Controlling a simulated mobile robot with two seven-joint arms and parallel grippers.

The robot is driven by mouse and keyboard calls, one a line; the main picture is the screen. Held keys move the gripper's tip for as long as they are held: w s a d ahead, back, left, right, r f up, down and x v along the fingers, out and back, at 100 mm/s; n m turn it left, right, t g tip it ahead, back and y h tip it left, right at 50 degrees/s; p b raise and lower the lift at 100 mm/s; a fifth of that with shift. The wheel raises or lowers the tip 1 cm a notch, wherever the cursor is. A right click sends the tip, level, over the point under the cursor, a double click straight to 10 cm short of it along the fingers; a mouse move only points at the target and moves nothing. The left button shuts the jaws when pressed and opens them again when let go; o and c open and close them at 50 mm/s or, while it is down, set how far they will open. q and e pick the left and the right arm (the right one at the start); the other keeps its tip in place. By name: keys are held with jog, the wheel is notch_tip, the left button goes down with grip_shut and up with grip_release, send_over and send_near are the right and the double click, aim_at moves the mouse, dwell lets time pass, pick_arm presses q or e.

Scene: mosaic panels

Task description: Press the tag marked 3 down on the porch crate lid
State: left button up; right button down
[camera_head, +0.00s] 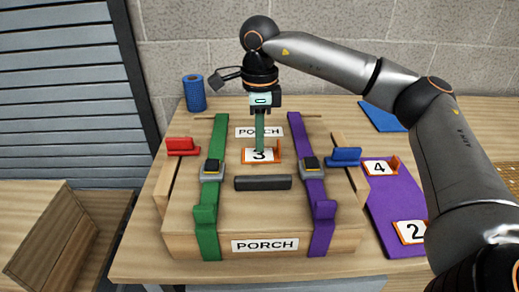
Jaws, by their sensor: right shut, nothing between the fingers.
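The porch crate (265,215) stands on the table, its wooden lid facing up, with PORCH labels on the lid and front. The tag marked 3 (264,157), white with an orange edge, lies on the lid between the green strap (213,190) and the purple strap (314,190), just behind a dark handle (263,183). My right gripper (260,150) is shut and empty, pointing down at the tag. Its tips overlap the tag's top edge in the picture; I cannot tell whether they touch. My left gripper is not in view.
Tags marked 4 (379,168) and 2 (410,232) lie on a purple mat (385,205) at right. A red piece (182,147) and a blue piece (343,157) flank the crate. A blue roll (193,93) stands behind left; an open wooden box (70,245) is at lower left.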

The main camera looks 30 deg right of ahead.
jog(key=shift+r+p, duration=0.55)
jog(key=shift+r, duration=0.4)
notch_tip(320, 180, up, 2)
jog(key=shift+p, duration=0.85)
notch_tip(320, 180, up, 2)
jog(key=shift+r+p, duration=0.25)
jog(key=shift+p, duration=0.8)
